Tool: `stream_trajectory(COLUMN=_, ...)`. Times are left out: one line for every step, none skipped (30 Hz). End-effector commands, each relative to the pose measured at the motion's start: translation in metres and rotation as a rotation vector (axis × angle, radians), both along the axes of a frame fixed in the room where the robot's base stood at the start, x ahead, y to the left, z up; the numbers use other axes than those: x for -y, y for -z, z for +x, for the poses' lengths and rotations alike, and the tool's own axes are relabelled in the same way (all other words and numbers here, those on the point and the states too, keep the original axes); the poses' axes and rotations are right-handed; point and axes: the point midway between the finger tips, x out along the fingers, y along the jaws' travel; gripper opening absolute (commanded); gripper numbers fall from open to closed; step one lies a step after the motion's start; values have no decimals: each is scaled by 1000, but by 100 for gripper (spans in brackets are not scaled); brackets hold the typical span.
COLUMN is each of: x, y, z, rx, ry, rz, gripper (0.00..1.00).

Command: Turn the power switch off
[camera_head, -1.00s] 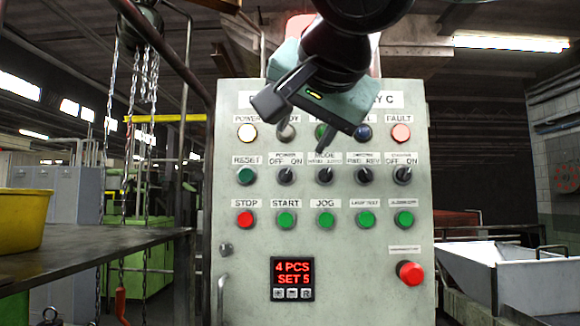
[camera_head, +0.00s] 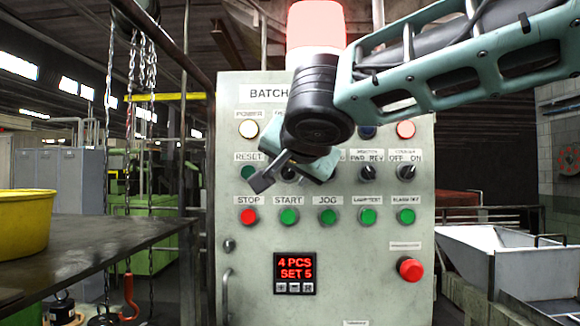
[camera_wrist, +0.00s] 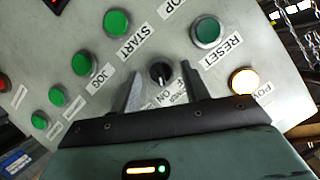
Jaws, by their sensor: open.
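In the head view my gripper (camera_head: 276,172) is at the panel's left side, and hand and arm hide most of the switch. The POWER lamp (camera_wrist: 243,81) glows yellow-white; it also shows in the head view (camera_head: 248,128).
The green RESET button (camera_wrist: 208,32) is close by. Below are the red STOP (camera_head: 249,216), green START (camera_head: 288,216) and other buttons. A red mushroom button (camera_head: 410,268) sticks out lower right. A table (camera_head: 120,245) with a yellow tub (camera_head: 22,222) stands left.

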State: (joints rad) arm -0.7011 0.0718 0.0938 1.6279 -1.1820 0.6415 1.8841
Motion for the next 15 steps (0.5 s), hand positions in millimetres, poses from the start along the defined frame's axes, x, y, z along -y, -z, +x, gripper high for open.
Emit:
stream_trajectory(x=0, y=0, z=0, rx=0, ry=0, rz=0, gripper=46)
stream_trajectory(x=0, y=0, z=0, rx=0, ry=0, rz=0, gripper=46)
stream_trajectory(x=0, y=0, z=0, rx=0, ry=0, rz=0, gripper=46)
stream_trajectory(x=0, y=0, z=0, rx=0, ry=0, rz=0, gripper=37)
stream_trajectory(x=0, y=0, z=0, rx=0, ry=0, rz=0, gripper=29)
stream_trajectory(x=0, y=0, z=0, rx=0, ry=0, rz=0, gripper=18)
stream_trajectory(x=0, y=0, z=0, rx=0, ry=0, rz=0, gripper=10)
stream_trajectory(x=0, y=0, z=0, rx=0, ry=0, rz=0, gripper=2)
stream_trajectory(x=0, y=0, z=0, rx=0, ry=0, rz=0, gripper=2)
stream_trajectory(x=0, y=0, z=0, rx=0, ry=0, rz=0, gripper=2)
stream_trajectory(x=0, y=0, z=0, rx=0, ry=0, rz=0, gripper=2)
stream_trajectory(x=0, y=0, z=0, rx=0, ry=0, rz=-1, gripper=2)
stream_trajectory(x=0, y=0, z=0, rx=0, ry=0, rz=-3, gripper=2)
stream_trajectory(x=0, y=0, z=0, rx=0, ry=0, rz=-5, gripper=2)
stream_trajectory(x=0, y=0, z=0, rx=0, ry=0, rz=-10, gripper=2)
